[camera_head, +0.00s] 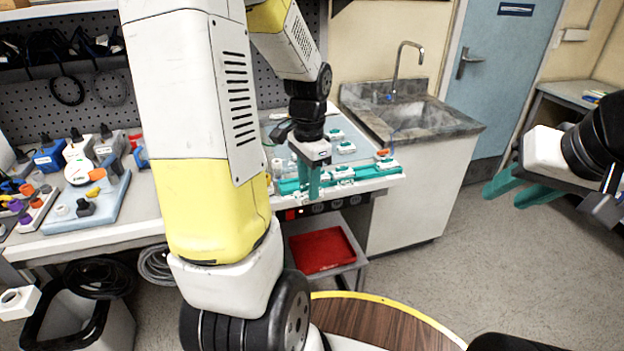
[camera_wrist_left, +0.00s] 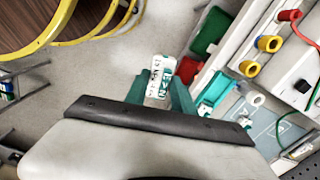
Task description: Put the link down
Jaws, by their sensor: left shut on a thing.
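My left gripper (camera_head: 313,185) has teal fingers pointing down at the front edge of the bench, by a teal rail (camera_head: 362,173). In the left wrist view, the gripper (camera_wrist_left: 162,92) is shut on a small white link with green markings (camera_wrist_left: 162,70), which sticks out past the fingertips. I cannot clearly make out the held link in the head view. Similar white and green pieces (camera_head: 345,147) sit on the bench just behind and to the right of the gripper. My right gripper (camera_head: 513,186) is open and empty at the right, over the floor.
A red tray (camera_head: 320,250) sits on a low shelf below the bench front. A stone sink (camera_head: 425,115) stands right of the bench. Bottles and coloured parts on a pale blue tray (camera_head: 112,200) fill the left bench. A round wooden top (camera_head: 375,325) is in front.

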